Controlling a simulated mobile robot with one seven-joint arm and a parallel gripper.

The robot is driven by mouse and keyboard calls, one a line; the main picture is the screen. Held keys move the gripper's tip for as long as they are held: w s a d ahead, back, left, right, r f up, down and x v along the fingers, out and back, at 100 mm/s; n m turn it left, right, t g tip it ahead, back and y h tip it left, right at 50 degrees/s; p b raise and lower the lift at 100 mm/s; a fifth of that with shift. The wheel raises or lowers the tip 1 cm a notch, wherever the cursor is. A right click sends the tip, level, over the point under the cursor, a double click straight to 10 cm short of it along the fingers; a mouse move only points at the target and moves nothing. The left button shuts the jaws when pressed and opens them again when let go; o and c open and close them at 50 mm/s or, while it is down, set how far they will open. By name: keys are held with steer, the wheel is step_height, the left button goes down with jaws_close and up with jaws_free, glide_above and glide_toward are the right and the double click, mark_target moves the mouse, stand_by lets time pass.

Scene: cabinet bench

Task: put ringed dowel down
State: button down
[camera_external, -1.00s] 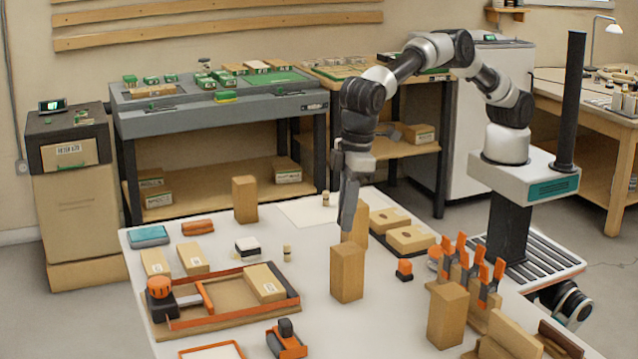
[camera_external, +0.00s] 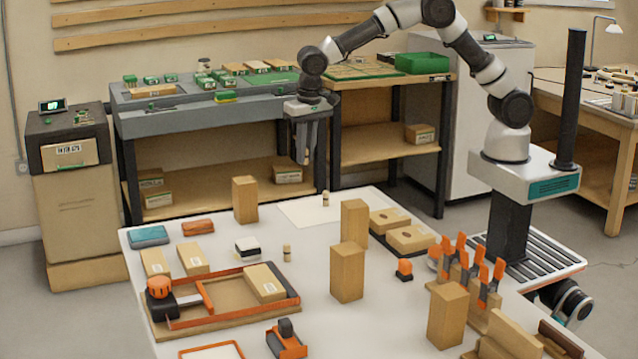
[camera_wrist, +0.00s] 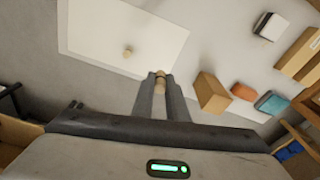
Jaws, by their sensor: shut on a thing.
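My gripper (camera_external: 303,160) hangs pointing down just beyond the far edge of the white table, above its surface. In the wrist view my gripper (camera_wrist: 158,85) is shut on a small wooden dowel, the ringed dowel (camera_wrist: 160,82), gripped between the fingertips. The fingers hide part of it, and it is too small to make out in the external view. A second small dowel (camera_external: 325,198) stands on a pale sheet (camera_external: 297,212) at the table's far side. It also shows in the wrist view (camera_wrist: 128,52), apart from my fingers. Another dowel (camera_external: 287,252) stands nearer the table's middle.
Tall wooden blocks stand at the far left (camera_external: 245,200), the middle (camera_external: 347,272) and behind it (camera_external: 354,222). A holed wooden block (camera_external: 411,238) and orange clamps (camera_external: 461,258) are at right. The pale sheet has free room around its dowel. A grey workbench (camera_external: 220,120) stands behind.

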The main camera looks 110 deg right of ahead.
mark_target(305, 216)
steer(key=f, duration=0.7)
steer(key=f+b, duration=0.1)
steer(key=f, duration=0.7)
steer(key=shift+w+a, duration=0.1)
steer(key=shift+a, duration=0.1)
steer(key=shift+f, duration=0.2)
steer(key=c, duration=1.7)
jaws_free()
steer(key=shift+c, duration=0.2)
steer(key=shift+r, duration=0.1)
